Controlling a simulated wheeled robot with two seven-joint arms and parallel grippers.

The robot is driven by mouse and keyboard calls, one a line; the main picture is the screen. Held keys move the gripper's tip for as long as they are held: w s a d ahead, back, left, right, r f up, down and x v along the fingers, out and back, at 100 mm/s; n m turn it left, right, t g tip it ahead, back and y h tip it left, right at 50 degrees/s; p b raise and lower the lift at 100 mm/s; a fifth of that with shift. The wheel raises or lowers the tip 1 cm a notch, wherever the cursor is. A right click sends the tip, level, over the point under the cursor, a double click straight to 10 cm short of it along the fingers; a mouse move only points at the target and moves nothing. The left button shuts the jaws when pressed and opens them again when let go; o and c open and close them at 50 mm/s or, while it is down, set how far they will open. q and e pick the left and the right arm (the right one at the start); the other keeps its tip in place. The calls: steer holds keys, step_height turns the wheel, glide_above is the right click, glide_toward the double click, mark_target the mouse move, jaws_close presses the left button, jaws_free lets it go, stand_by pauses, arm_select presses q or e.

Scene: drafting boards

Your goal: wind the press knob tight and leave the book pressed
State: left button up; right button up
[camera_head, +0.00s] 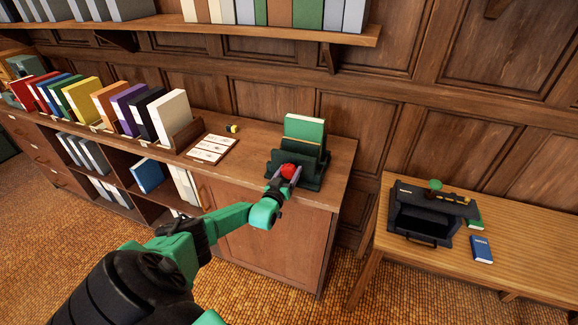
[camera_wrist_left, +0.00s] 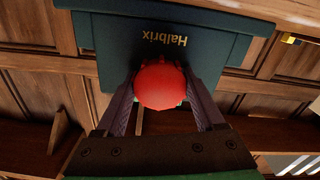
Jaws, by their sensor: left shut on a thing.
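The dark green book press (camera_head: 318,182) stands on the wooden cabinet's top, with a green book (camera_head: 304,128) upright between its wooden boards. Its red knob (camera_head: 289,171) faces the front. My left gripper (camera_head: 279,177) reaches in from the left and is shut on the red knob. In the left wrist view the knob (camera_wrist_left: 160,84) sits between the two fingers of my gripper (camera_wrist_left: 162,92), below a dark plate (camera_wrist_left: 165,42) marked "Halbrix". The screw behind the knob is hidden, and I cannot tell how tightly the boards grip the book. My right gripper is not in view.
A card (camera_head: 212,148) and a small yellow-and-black item (camera_head: 232,128) lie left of the press. A row of coloured books (camera_head: 80,100) stands further left. A wooden bench (camera_head: 535,262) at right holds a black device (camera_head: 425,212) and a blue book (camera_head: 481,249). A shelf hangs above.

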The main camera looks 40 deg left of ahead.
arm_select(q)
steer(key=shift+m, duration=0.4)
steer(key=shift+r+m+p, duration=0.4)
steer(key=shift+m+p, duration=0.1)
steer(key=shift+p, duration=0.55)
steer(key=shift+f+m, duration=0.2)
steer(key=shift+m, duration=0.1)
steer(key=shift+f, duration=0.25)
steer(key=o, duration=1.3)
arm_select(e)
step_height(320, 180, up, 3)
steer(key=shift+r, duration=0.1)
arm_select(q)
steer(key=shift+f, duration=0.1)
